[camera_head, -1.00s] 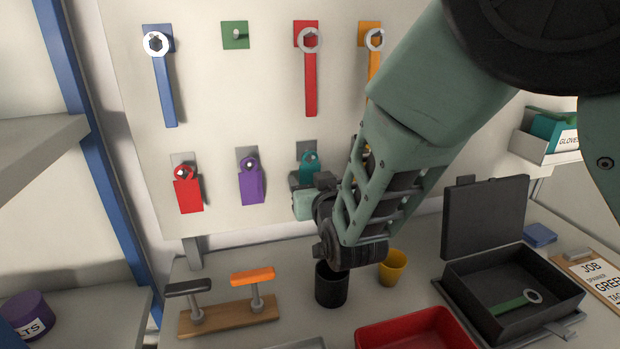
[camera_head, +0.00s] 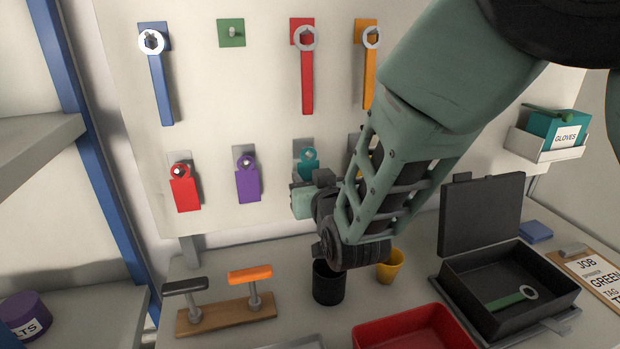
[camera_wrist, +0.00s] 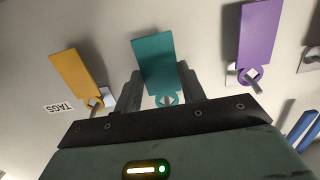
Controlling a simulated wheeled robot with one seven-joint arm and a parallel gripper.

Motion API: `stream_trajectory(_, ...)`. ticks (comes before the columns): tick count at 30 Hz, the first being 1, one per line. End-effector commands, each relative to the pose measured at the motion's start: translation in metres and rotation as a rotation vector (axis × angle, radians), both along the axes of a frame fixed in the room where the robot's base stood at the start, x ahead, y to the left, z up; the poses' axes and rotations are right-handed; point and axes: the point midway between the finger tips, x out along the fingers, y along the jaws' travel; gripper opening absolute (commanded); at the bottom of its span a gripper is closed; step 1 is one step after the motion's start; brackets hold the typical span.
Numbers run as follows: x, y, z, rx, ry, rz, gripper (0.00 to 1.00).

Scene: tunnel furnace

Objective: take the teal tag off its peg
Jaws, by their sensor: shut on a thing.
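The teal tag (camera_head: 309,161) hangs in the lower row of the pegboard, its ring at its peg. In the wrist view, which looks inverted, the teal tag (camera_wrist: 154,62) stands between the two fingers of my gripper (camera_wrist: 159,82). My gripper is shut on the tag's body. The ring shows close to the gripper's front edge with a pale peg end in it, so the ring appears to be still around the peg. In the head view my gripper's body hides the tag's lower part.
The purple tag (camera_head: 247,180) hangs to the left and the yellow tag (camera_wrist: 77,75) on the other side, both close. The red tag (camera_head: 184,188) is farther left. Wrenches hang above. A black cup (camera_head: 328,284), yellow cup (camera_head: 390,268) and red tray (camera_head: 420,325) stand below.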

Motion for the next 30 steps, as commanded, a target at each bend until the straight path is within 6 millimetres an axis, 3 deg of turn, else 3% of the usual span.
stream_trajectory(17,-0.025,-0.007,0.004,0.0,0.0,0.001,0.23)
stream_trajectory(30,-0.081,-0.022,0.004,0.0,0.0,0.002,0.23)
